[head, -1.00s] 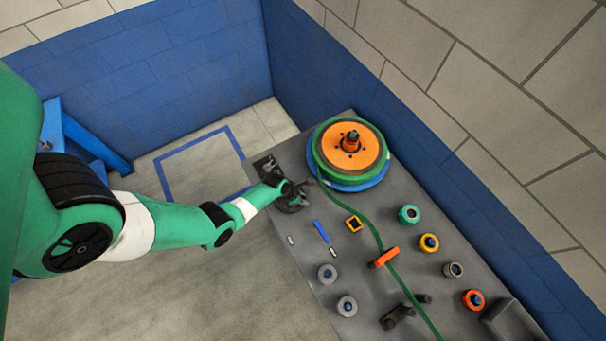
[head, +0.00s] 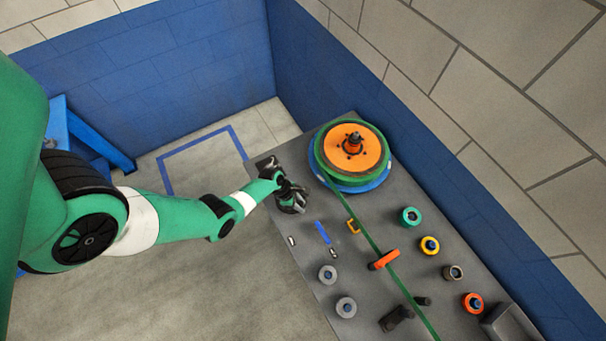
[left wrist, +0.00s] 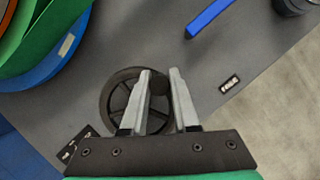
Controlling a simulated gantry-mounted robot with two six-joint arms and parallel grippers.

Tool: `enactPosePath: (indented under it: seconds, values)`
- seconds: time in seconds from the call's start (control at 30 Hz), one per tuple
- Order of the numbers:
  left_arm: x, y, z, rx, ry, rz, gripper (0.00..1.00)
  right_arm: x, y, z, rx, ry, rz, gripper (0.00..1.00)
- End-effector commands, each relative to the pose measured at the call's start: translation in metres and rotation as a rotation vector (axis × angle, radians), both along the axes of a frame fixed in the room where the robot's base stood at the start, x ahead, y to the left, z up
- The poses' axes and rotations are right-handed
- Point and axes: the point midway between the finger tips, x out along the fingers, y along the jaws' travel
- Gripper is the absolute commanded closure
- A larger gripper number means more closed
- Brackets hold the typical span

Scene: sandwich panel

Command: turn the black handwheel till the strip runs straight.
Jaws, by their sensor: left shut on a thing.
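The black handwheel (left wrist: 112,113) lies under my left gripper (left wrist: 159,76) in the left wrist view. The fingers are shut on the wheel's dark knob (left wrist: 158,84). In the head view my left gripper (head: 291,196) covers most of the wheel at the panel's far left part. The green strip (head: 372,242) leaves the reel with the orange hub (head: 347,147), passes the orange guide (head: 384,260) and runs on to the bottom edge. It looks nearly straight. My right gripper does not show.
A black part (head: 396,318) stands beside the strip. Blue walls (head: 330,70) rise behind.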

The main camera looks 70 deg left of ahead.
Motion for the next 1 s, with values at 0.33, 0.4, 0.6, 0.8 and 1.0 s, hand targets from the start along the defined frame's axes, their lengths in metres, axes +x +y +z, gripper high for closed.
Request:
enactPosePath:
  seconds: [0.33, 0.4, 0.6, 0.8, 1.0]
  values:
    - [-0.017, -0.005, 0.0, -0.007, 0.006, -0.289, 1.0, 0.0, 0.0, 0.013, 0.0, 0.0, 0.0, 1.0]
    - [-0.02, -0.005, 0.0, -0.006, 0.005, -0.335, 1.0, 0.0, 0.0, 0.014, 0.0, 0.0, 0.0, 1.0]
    - [-0.025, -0.006, -0.001, -0.007, 0.007, -0.413, 1.0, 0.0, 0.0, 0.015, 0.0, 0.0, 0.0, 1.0]
    - [-0.028, -0.006, -0.002, -0.006, 0.007, -0.45, 1.0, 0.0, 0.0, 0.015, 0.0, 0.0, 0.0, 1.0]
    - [-0.029, -0.005, -0.001, -0.005, 0.007, -0.474, 1.0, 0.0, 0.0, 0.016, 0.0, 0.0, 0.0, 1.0]
